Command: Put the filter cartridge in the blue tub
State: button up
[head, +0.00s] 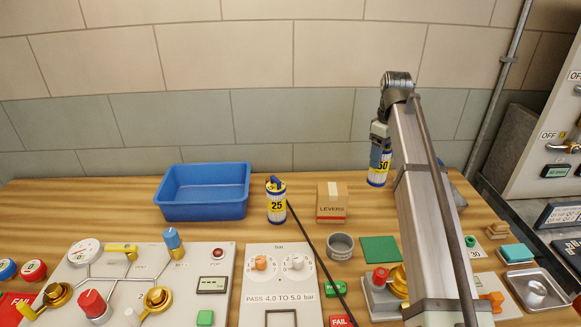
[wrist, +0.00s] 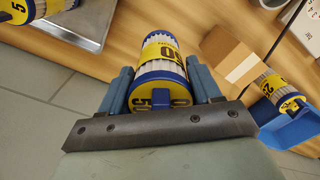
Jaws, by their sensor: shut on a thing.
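My gripper (wrist: 160,72) is shut on a white filter cartridge (wrist: 163,50) with blue ends and a yellow band marked 50. In the head view the held cartridge (head: 378,172) hangs upright below my gripper (head: 380,146), near the table's back edge, right of the cardboard box. I cannot tell its height above the table. The blue tub (head: 205,192) stands at the back left and looks empty. Part of it shows at the right of the wrist view (wrist: 292,132). A second cartridge (head: 276,202), marked 25, stands between tub and box, also in the wrist view (wrist: 278,88).
A cardboard box (head: 331,202) marked LEVERS stands between the 25 cartridge and my arm. A grey round tin (head: 340,246) and a green mat (head: 380,249) lie in front. Valve panels (head: 140,285) fill the front. Another cartridge (wrist: 30,10) is on a metal tray (wrist: 88,22).

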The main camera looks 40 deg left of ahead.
notch_tip(320, 180, up, 6)
jog(key=shift+w+a, duration=0.1)
jog(key=s+a+n, duration=0.3)
jog(key=s+a, duration=0.3)
jog(key=a, duration=0.4)
jog(key=s+a+n, duration=0.3)
jog(key=s+a, duration=0.3)
jog(key=a, duration=0.5)
jog(key=s+a+n, duration=0.6)
jog(key=s+a, duration=1.3)
jog(key=s, duration=0.3)
notch_tip(320, 180, down, 15)
jog(key=shift+d, duration=0.2)
jog(key=shift+w+f, duration=0.1)
jog(key=shift+f, duration=0.1)
jog(key=o, duration=1.2)
